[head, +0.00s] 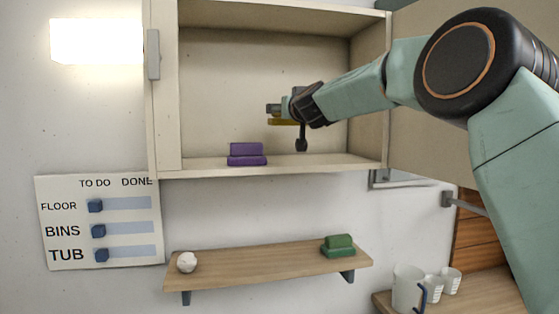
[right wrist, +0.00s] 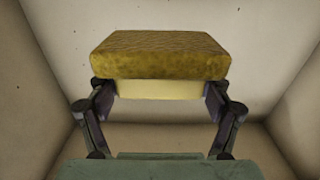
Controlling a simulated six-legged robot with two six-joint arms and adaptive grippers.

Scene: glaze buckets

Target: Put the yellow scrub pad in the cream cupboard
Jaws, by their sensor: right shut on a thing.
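The cream cupboard (head: 163,110) hangs on the wall in the head view with its front open. My right gripper (head: 275,112) reaches into it from the right and is shut on the yellow scrub pad (head: 282,122). The pad is held above the cupboard floor, clear of it, and is partly hidden by the gripper in the head view. In the right wrist view the yellow scrub pad (right wrist: 160,55) sits between both fingers of the gripper (right wrist: 160,90), with cupboard walls around it. My left gripper is not in view.
A purple pad (head: 247,155) sits on the cupboard floor, left of my gripper. Below, a wooden shelf (head: 260,264) holds a white ball (head: 187,262) and a green pad (head: 338,246). White cups (head: 408,288) stand lower right. The cupboard floor right of the purple pad is free.

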